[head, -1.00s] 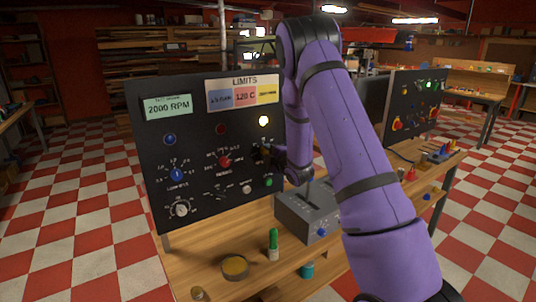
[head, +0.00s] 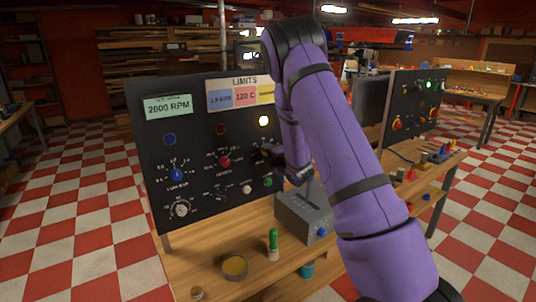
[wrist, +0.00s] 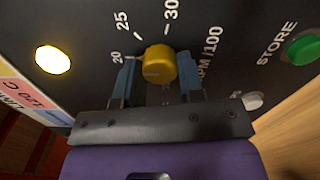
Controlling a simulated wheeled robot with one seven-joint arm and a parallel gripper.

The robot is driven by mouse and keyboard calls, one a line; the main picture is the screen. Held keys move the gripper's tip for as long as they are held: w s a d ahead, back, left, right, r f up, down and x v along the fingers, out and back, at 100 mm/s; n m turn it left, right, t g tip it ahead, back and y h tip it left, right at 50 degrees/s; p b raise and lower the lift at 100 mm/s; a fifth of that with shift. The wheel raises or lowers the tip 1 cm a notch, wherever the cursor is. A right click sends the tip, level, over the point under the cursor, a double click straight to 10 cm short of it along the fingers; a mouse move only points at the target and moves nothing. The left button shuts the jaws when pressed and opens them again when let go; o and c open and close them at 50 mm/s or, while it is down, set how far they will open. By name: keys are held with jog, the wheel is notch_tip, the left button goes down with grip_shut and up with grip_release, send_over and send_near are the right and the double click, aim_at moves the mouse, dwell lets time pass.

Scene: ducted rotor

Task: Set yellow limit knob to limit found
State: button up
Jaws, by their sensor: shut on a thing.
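The yellow limit knob (wrist: 158,64) sits on the black panel in the wrist view, among the marks 20, 25 and 30 of a scale labelled RPM/100. My gripper (wrist: 159,78) is shut on it, one blue finger on each side. I cannot make out its pointer clearly. In the head view the arm's end hides the knob. The LIMITS card (head: 238,93) has blue, red and yellow fields; red reads 120 C, and my arm partly covers yellow. The display (head: 167,107) reads 2000 RPM. A yellow lamp (head: 263,121) is lit above the knob area.
The panel also carries a blue knob (head: 177,174), a red knob (head: 224,161), a white knob (head: 181,209) and a green STORE button (wrist: 304,49). A grey lever box (head: 303,215), a green-topped item (head: 273,243) and a round tin (head: 235,268) stand on the bench.

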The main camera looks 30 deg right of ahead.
jog(key=shift+f, duration=0.1)
jog(key=o, duration=0.9)
jog(key=s, duration=1.1)
jog(key=shift+d, duration=0.15)
